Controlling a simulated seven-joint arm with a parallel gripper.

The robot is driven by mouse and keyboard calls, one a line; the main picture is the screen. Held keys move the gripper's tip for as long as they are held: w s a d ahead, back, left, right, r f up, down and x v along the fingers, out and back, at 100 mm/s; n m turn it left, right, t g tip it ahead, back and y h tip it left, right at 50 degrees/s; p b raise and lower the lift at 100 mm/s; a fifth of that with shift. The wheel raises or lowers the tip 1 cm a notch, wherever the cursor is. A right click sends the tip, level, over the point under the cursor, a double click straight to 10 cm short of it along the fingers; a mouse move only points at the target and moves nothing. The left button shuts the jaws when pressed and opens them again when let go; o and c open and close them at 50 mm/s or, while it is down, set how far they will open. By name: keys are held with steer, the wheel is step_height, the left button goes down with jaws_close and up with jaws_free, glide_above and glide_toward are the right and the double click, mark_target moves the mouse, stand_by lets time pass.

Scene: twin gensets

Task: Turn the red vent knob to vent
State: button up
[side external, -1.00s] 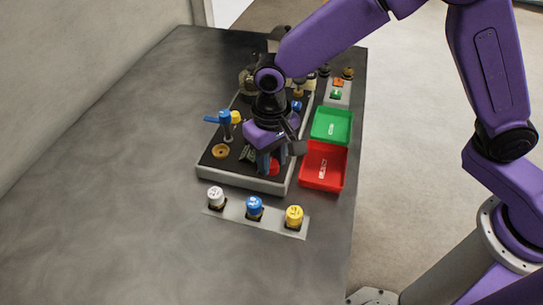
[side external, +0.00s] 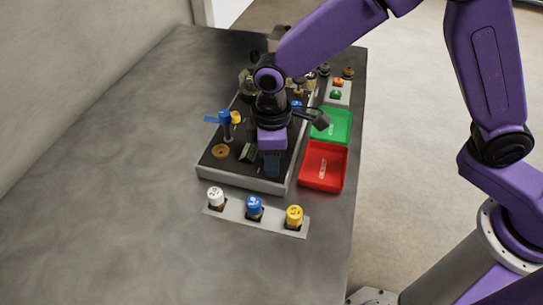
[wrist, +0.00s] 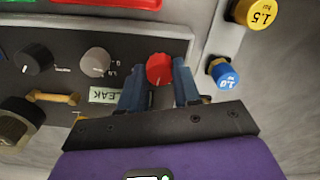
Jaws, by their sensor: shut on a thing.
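The red vent knob (wrist: 159,69) shows in the wrist view on the dark panel (wrist: 60,60), near the panel's end. My gripper (wrist: 160,84) is shut on the knob, one blue-grey finger on each side of it. In the side external view my gripper (side external: 271,163) points down at the near right part of the panel and hides the knob. A small display reading "LEAK" (wrist: 108,95) sits beside the gripper. The knob's markings are too small to read.
A strip with white (side external: 215,196), blue (side external: 254,206) and yellow (side external: 294,216) capped pieces lies in front of the panel. A red tray (side external: 323,166) and a green tray (side external: 337,126) stand to its right. The table's left side is clear.

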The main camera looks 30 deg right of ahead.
steer(key=n, duration=0.5)
steer(key=shift+r, duration=0.1)
steer(key=shift+n, duration=0.4)
steer(key=o, duration=1.1)
steer(key=shift+c, duration=0.2)
step_height(320, 180, up, 17)
steer(key=shift+r, duration=0.2)
steer(key=s+d+f+m, duration=0.2)
steer(key=s+d+f, duration=0.2)
steer(key=s+d, duration=0.6)
steer(key=s+d+f+m, duration=0.3)
steer(key=s+d, duration=0.8)
steer(key=d, duration=0.5)
steer(key=shift+s+f+m, duration=0.2)
steer(key=shift+f+m, duration=0.1)
steer(key=shift+f, duration=0.55)
